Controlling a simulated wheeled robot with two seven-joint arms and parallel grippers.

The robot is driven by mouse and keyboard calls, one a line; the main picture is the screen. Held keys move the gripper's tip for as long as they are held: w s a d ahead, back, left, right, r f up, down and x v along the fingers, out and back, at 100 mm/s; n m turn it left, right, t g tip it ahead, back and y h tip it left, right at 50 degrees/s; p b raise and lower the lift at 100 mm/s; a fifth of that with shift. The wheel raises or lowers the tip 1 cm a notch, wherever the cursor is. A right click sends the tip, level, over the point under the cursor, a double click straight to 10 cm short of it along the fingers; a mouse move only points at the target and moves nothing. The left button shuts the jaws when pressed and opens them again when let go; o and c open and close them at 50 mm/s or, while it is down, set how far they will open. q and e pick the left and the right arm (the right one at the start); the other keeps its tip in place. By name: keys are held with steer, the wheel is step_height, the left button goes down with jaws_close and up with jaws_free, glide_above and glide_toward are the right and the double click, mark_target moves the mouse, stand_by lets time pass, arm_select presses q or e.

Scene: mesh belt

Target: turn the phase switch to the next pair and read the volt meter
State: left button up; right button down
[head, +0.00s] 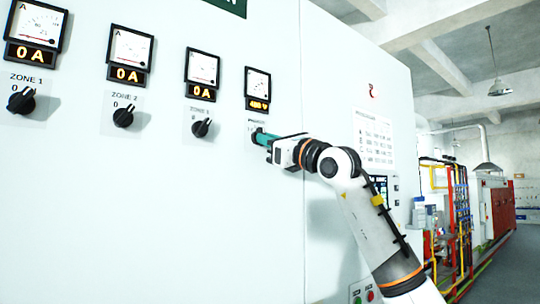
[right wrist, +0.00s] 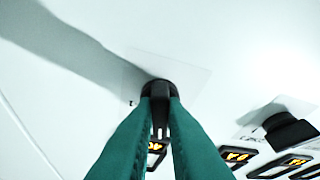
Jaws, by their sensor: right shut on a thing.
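The phase switch is a black knob (right wrist: 158,86) on the white cabinet front. My right gripper (head: 258,136), with teal fingers, is shut on it; the wrist view shows the fingers (right wrist: 160,105) on both sides of the knob. In the head view the gripper hides the knob, and its label is mostly covered. The volt meter (head: 258,83) is the rightmost dial, just above the switch. Its orange digital display (head: 258,104) is lit, with small digits that look like a value in the 400s with a V. My left gripper is out of view.
Ammeters at the left read 0 A, above black zone knobs (head: 21,99), (head: 123,116), (head: 201,128). The nearest zone knob also shows in the wrist view (right wrist: 290,132). A printed notice (head: 373,138) and control panel are at the right. The cabinet front around the switch is flat.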

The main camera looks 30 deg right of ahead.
steer(key=m+h+b, duration=0.1)
steer(key=m, duration=0.1)
steer(key=m+h+b, duration=0.1)
steer(key=m, duration=0.1)
steer(key=shift+s+a+r+m+t+b, duration=0.1)
steer(key=shift+m+t+b, duration=0.3)
steer(key=shift+r+h, duration=0.1)
steer(key=shift+h, duration=0.2)
steer(key=c, duration=1.5)
jaws_free()
steer(key=shift+c, duration=0.2)
steer(key=shift+o, duration=0.3)
steer(key=b+v, duration=0.6)
steer(key=v, duration=0.6)
